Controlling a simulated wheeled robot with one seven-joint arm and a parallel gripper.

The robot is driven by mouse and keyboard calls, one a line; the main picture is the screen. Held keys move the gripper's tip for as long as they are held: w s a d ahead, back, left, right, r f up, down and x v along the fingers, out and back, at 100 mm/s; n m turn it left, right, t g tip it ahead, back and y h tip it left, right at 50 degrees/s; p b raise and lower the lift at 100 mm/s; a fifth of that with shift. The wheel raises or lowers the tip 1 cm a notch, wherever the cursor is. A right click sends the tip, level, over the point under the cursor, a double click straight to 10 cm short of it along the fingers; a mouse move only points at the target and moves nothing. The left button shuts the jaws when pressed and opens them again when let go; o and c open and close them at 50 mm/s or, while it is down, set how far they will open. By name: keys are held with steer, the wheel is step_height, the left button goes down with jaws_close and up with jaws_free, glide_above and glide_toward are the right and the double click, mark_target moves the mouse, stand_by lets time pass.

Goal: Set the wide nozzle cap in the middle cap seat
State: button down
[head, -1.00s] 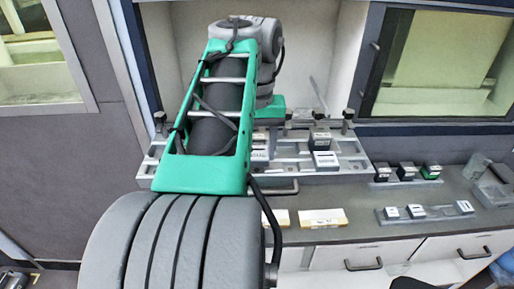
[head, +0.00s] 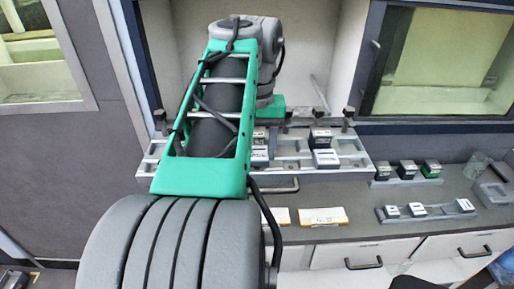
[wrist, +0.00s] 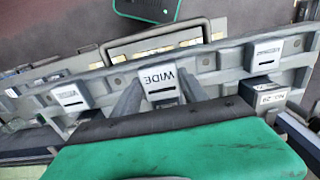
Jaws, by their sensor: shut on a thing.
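The wide nozzle cap (wrist: 161,85), a pale block marked WIDE with a dark slot, sits between the two fingers of my gripper (wrist: 160,95) in the wrist view. My gripper is shut on it. The cap is over the middle of the grey seat rail (wrist: 222,72), with a similar cap on each side. I cannot tell whether it is fully down in the middle seat. In the head view my arm hides the gripper, and a pale cap (head: 260,155) shows just right of the arm on the rail.
One neighbouring cap (wrist: 69,94) is on the left in the wrist view, another (wrist: 267,52) on the right. A drawer handle (head: 275,188) juts out below the rail. Racks with small blocks (head: 407,170) stand on the right counter.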

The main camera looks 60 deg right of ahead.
steer(key=shift+f+b, duration=0.75)
steer(key=shift+f, duration=0.05)
steer(key=c, duration=0.5)
jaws_free()
